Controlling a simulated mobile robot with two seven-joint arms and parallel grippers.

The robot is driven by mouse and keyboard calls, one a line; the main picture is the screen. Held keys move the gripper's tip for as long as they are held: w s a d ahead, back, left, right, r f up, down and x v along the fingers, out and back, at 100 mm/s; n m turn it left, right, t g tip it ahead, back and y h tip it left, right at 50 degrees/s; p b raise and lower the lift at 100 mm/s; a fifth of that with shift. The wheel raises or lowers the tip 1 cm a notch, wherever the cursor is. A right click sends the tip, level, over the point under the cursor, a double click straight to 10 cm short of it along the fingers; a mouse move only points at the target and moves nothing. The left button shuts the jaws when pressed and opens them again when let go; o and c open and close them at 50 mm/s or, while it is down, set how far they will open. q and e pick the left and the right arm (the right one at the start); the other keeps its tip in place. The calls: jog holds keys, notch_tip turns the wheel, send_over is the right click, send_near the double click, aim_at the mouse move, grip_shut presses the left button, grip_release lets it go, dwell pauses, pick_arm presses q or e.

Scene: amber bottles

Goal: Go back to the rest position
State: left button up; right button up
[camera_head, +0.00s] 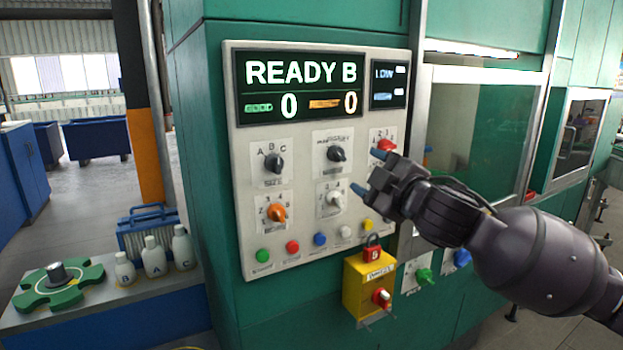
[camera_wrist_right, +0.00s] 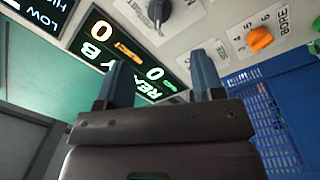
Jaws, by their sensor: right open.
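My right gripper (camera_head: 368,172) is in front of the control panel (camera_head: 234,190) in the head view, its blue fingers apart with nothing between them. The fingertips are near the red knob (camera_head: 386,146) and the white knob (camera_head: 335,198); whether they touch anything I cannot tell. In the right wrist view the open fingers (camera_wrist_right: 163,75) point up towards the panel. The display (camera_head: 301,87) reads "READY B" with two zeros. A black knob (camera_head: 274,163), a second black knob (camera_head: 336,153) and an orange knob (camera_head: 276,212) are also on the panel. My left gripper is not in view.
A yellow box (camera_head: 356,287) with a red padlock (camera_head: 372,250) juts out below the panel. At left, a bench (camera_head: 150,284) holds white bottles (camera_head: 153,257), a green fixture (camera_head: 58,285) and a blue basket (camera_head: 148,228). A glass window (camera_head: 484,125) is behind my right arm.

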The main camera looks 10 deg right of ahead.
jog(key=s+d+f+m+b, duration=0.1)
jog(key=s+f+m, duration=0.15)
jog(key=f, duration=0.75)
jog(key=s+d+f+m+h, duration=0.1)
jog(key=s+d+f+m, duration=0.15)
jog(key=f, duration=0.65)
jog(key=s+d+f+m+b, duration=0.1)
jog(key=f+m, duration=0.2)
jog(key=f, duration=0.7)
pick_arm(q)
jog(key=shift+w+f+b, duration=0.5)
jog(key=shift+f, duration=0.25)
pick_arm(e)
jog(key=s+d+f+m+g+h, duration=0.2)
jog(key=s+f+m+g, duration=0.1)
jog(key=s+f, duration=0.9)
jog(key=s+d+f+m+g+h, duration=0.3)
jog(key=s+f, duration=0.8)
jog(key=f, duration=0.1)
jog(key=shift+s+f+m, duration=0.2)
jog(key=shift+s+m, duration=0.15)
jog(key=shift+m, duration=0.05)
